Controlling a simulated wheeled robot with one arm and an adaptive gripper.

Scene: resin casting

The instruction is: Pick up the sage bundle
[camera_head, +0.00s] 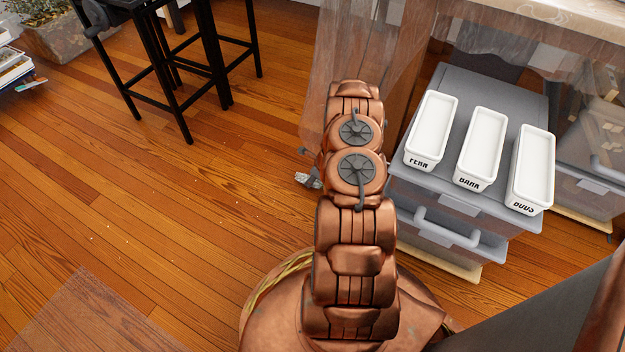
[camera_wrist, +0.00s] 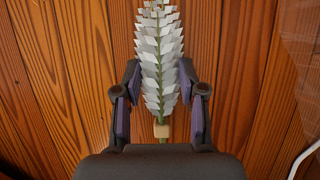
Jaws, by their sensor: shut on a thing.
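The sage bundle (camera_wrist: 160,60) is a long spray of pale grey-white leaves on a green stem, with a tan band near its lower end. In the wrist view it lies lengthwise between the two fingers of my gripper (camera_wrist: 159,92), which is shut on it. Its top end runs out of the picture. In the head view only a small pale piece, which looks like the bundle (camera_head: 310,181), shows left of my arm. My arm hides most of the gripper there.
A grey drawer cabinet (camera_head: 472,118) stands to the right, with white trays labelled FERN (camera_head: 432,130), BARK (camera_head: 481,148) and BUDS (camera_head: 531,168) on top. Clear plastic sheeting (camera_head: 345,50) hangs beside it. Black stools (camera_head: 180,95) stand at upper left. The wooden floor (camera_head: 130,210) at left is mostly clear.

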